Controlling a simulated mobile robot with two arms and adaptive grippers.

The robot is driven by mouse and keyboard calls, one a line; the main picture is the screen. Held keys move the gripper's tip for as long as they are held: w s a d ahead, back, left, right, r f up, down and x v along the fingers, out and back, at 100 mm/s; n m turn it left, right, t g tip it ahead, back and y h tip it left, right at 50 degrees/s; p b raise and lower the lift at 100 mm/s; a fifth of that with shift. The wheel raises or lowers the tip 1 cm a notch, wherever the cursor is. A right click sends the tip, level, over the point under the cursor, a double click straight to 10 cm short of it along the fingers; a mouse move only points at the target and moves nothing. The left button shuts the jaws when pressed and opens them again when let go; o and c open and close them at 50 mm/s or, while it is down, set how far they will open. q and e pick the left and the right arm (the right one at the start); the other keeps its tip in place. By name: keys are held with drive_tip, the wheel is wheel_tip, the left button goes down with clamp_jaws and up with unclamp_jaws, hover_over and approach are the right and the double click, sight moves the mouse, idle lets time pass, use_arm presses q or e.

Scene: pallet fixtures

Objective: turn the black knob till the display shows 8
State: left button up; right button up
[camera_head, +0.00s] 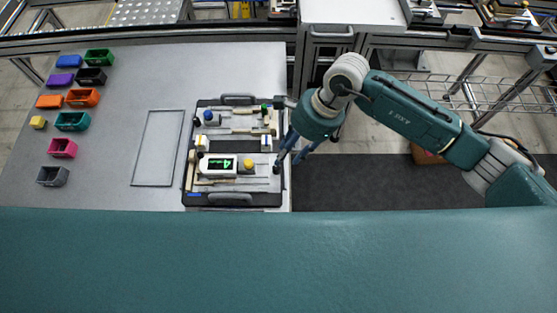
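A black pallet fixture (235,203) lies on the grey table and carries several small parts. Its white display unit (206,165) shows a green figure that looks like a 4. A small dark part at the fixture's right edge (277,169) may be the black knob, but it is too small to be sure. My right gripper (288,160) is just right of the fixture, pointing down beside that dark part. Its fingers look spread apart with nothing visible between them; I cannot tell whether they touch it. My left gripper is not in view.
A yellow knob (248,164) sits beside the display, and a blue knob (208,115) is at the fixture's upper left. Several coloured bins, including a pink one (62,148), stand at the far left.

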sight(276, 169)
drive_tip(key=p+x, duration=0.2)
drive_tip(key=x, duration=0.3)
drive_tip(key=shift+s+a+f, duration=0.1)
drive_tip(key=shift+a+f, duration=0.1)
drive_tip(key=shift+f, duration=0.1)
drive_tip(key=shift+a+f, duration=0.25)
drive_tip(key=shift+f, duration=0.35)
clamp_jaws()
